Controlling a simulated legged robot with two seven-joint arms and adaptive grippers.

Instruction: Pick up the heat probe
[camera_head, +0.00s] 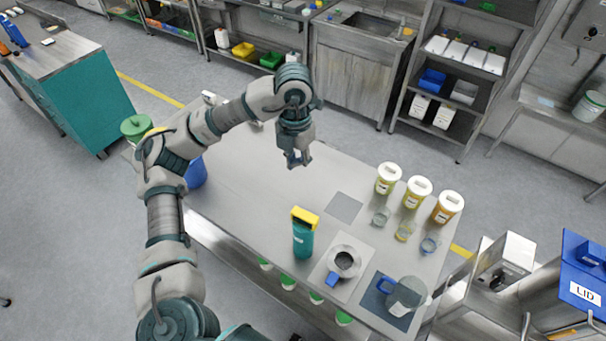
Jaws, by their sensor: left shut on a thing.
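My left gripper (298,160) is above the steel table (250,185), near its back edge, pointing down. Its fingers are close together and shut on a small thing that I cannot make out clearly. I cannot tell whether this is the heat probe. An upright teal device with a yellow top (304,232) stands on the table, in front of the gripper and apart from it. I cannot name it for sure. My right gripper is not in view.
Three lidded jars (416,192) stand at the table's right, with small glass beakers (404,231) before them. A metal pot (344,262) and a clear jug (406,296) stand near the front right. The table's left middle is clear. A blue drum stands beside its left end.

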